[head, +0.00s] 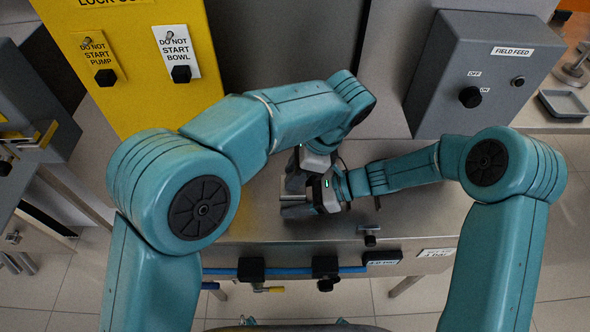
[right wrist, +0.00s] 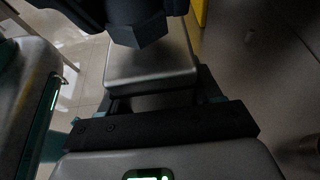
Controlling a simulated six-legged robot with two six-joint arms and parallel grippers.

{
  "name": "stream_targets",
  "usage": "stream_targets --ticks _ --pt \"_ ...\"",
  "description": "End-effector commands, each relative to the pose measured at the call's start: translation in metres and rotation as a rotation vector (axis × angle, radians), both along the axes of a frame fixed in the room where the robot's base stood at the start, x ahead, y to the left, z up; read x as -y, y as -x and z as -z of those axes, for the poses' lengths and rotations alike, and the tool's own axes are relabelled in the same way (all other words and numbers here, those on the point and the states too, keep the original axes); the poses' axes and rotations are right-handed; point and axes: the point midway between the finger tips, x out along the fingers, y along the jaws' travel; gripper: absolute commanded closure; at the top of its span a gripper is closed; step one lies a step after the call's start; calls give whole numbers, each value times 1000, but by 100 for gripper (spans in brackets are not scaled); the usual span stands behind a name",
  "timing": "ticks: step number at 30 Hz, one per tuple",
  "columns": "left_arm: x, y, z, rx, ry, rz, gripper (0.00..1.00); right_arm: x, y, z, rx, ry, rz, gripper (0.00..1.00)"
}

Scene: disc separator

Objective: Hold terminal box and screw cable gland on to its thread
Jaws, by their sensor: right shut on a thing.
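A silver box, which looks like the terminal box (right wrist: 150,72), sits between the fingers of my right gripper (right wrist: 158,97). In the head view only a small bright part of the box (head: 293,197) shows over the bench. The right gripper (head: 292,206) is shut on it. My left gripper (head: 293,184) is just behind and above, close to the box; its fingers are mostly hidden and I cannot tell their opening. In the right wrist view a dark faceted piece (right wrist: 140,32) hangs over the box; whether it is the cable gland or a finger I cannot tell. The thread is hidden.
The steel bench top (head: 420,220) is mostly clear right of the grippers. A small clamp-like part (head: 370,235) is at its front edge. A grey field feed box (head: 482,75) stands back right, a yellow lockout panel (head: 140,60) back left.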

Motion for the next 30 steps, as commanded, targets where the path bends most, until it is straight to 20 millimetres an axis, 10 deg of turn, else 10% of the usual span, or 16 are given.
stream_targets --ticks 30 --pt "-1 4 -1 2 2 644 100 0 0 1 -1 3 1 91"
